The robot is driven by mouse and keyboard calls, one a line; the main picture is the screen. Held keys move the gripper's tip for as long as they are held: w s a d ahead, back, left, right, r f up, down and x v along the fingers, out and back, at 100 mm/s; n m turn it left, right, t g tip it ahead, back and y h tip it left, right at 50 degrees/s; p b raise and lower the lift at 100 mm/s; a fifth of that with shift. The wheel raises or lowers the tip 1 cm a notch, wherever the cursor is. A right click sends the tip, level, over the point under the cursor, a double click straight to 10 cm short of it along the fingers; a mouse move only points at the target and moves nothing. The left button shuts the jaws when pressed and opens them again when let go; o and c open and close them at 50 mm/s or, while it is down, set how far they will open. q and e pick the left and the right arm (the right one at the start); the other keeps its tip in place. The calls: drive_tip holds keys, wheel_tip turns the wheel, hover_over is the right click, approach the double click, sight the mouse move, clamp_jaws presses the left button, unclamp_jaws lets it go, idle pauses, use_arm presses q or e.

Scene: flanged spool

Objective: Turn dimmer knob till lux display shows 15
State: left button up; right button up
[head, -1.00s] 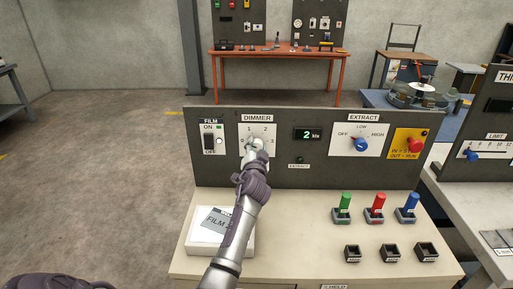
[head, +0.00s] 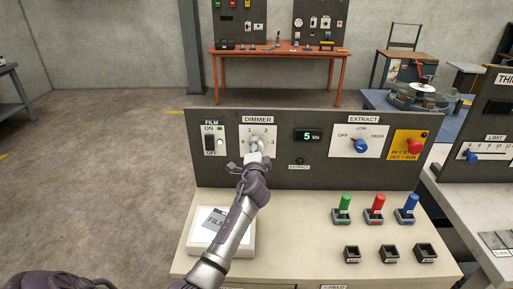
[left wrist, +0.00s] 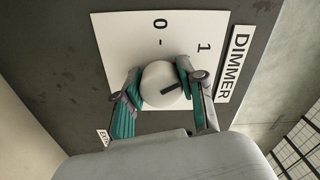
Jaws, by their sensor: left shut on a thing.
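The dimmer knob (left wrist: 158,78) is a round white knob with a dark pointer line, on a white plate (left wrist: 112,45) labelled DIMMER. In the left wrist view my left gripper (left wrist: 162,93) has one finger on each side of the knob and is shut on it. In the head view the left gripper (head: 255,151) reaches up to the dimmer plate (head: 270,131) and mostly hides the knob. The lux display (head: 308,135) to its right shows a green 5. My right gripper is not in view.
The FILM switch (head: 209,144) is close left of the dimmer. Right of the display are a blue EXTRACT knob (head: 361,146) and a red button (head: 415,146) on yellow. On the bench top are a white film tray (head: 250,246), coloured handles (head: 375,205) and small black holders (head: 389,254).

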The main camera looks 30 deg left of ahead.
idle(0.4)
use_arm(q)
drive_tip(key=o, duration=1.1)
drive_tip(key=shift+o, duration=0.2)
drive_tip(key=shift+s+d+f, duration=0.1)
drive_tip(key=shift+s+d, duration=0.2)
drive_tip(key=shift+s, duration=0.1)
drive_tip(key=v, duration=1.1)
